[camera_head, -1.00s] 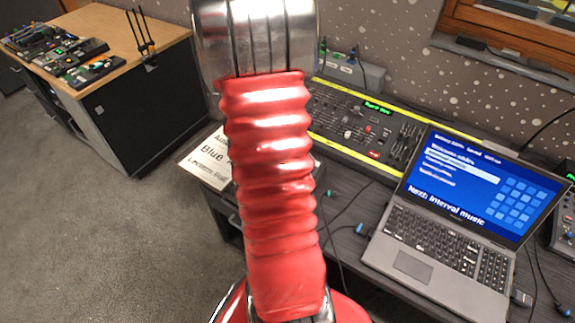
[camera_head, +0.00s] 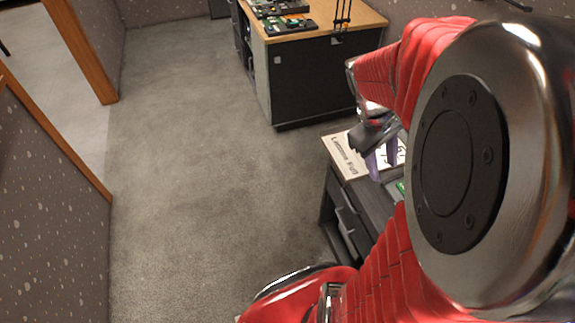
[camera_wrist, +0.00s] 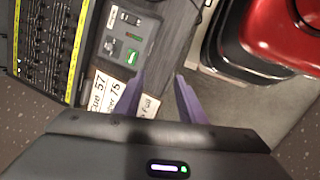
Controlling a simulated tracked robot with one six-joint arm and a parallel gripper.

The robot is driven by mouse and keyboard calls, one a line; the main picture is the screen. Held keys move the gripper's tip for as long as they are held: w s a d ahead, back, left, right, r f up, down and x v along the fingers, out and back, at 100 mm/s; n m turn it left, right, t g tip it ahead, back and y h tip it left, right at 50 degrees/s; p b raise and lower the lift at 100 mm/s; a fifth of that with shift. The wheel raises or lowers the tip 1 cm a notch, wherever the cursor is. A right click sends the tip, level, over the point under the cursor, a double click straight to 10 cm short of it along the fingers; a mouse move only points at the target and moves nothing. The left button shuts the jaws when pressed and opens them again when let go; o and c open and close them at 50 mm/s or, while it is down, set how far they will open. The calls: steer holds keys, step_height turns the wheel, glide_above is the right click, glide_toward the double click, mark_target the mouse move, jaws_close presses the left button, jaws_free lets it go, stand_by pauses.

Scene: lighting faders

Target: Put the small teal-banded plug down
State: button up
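My gripper (camera_wrist: 160,76) shows in the wrist view with its two purple fingers apart and nothing visible between the tips. In the head view my gripper (camera_head: 383,170) hangs over the near end of the desk, in front of a printed paper sheet (camera_head: 343,157). I cannot make out the small teal-banded plug in either current view. A dark tray (camera_wrist: 113,71) with several small items, one of them green, lies on the desk just beyond the fingers in the wrist view.
The fader console (camera_wrist: 48,40) with yellow edging is at the left of the wrist view. The desk (camera_head: 340,202) has open floor to its left. A wood-topped cabinet (camera_head: 312,88) stands behind. My own red arm covers the right of the head view.

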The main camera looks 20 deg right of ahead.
steer(key=a+r+t+y, duration=0.1)
steer(key=a+r+t, duration=0.2)
steer(key=a, duration=0.9)
steer(key=w+a+r+m+t+y, duration=0.1)
steer(key=a+r+t, duration=0.3)
steer(key=a, duration=0.8)
step_height(320, 180, up, 3)
steer(key=shift+a+f+m+y, duration=0.1)
steer(key=shift+a+m+y, duration=0.25)
steer(key=shift+y, duration=0.35)
steer(key=shift+w, duration=0.1)
steer(key=shift+c, duration=0.6)
